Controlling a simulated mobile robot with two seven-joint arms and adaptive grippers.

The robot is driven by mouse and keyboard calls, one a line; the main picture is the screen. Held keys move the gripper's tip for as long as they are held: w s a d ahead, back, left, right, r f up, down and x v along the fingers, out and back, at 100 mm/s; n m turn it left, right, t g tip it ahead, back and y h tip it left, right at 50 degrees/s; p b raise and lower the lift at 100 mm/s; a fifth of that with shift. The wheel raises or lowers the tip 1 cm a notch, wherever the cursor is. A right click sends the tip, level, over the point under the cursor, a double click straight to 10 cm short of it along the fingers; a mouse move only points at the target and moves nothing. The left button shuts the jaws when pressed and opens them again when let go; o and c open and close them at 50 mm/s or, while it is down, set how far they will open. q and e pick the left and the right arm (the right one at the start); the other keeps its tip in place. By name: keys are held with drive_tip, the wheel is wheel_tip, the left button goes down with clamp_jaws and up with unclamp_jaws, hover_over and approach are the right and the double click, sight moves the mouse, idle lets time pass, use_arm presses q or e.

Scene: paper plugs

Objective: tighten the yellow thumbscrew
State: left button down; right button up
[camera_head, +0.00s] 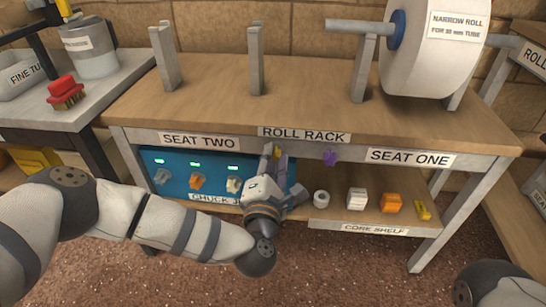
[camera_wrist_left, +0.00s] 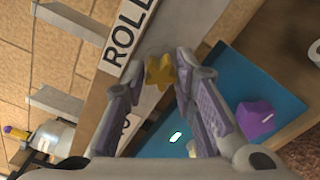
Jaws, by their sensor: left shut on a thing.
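The yellow thumbscrew (camera_head: 277,151) is at the front edge of the roll rack, just under the ROLL RACK label. In the left wrist view it is a small star-shaped knob (camera_wrist_left: 160,72) between my fingertips. My left gripper (camera_head: 275,158) reaches up to it from below and is shut on it; the fingers (camera_wrist_left: 162,75) stand on either side of the knob. The fingers partly hide the thumbscrew in the head view. How deep its thread sits is hidden. My right gripper is out of view; only part of my right arm shows at the lower right.
A purple knob (camera_head: 330,158) sits on the same edge to the right. Behind my gripper is a blue chuck panel (camera_head: 160,181) with orange and white pieces. A large white roll (camera_head: 425,75) stands above right.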

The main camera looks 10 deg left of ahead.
use_arm(q)
drive_tip(key=shift+r+m+p, duration=0.1)
drive_tip(key=shift+m+p, duration=0.4)
drive_tip(key=shift+m, duration=0.3)
drive_tip(key=shift+m+p, duration=0.35)
drive_tip(key=shift+m, duration=0.55)
drive_tip(key=c, duration=1.4)
unclamp_jaws()
drive_tip(key=shift+o, duration=0.2)
drive_tip(key=shift+s, duration=0.1)
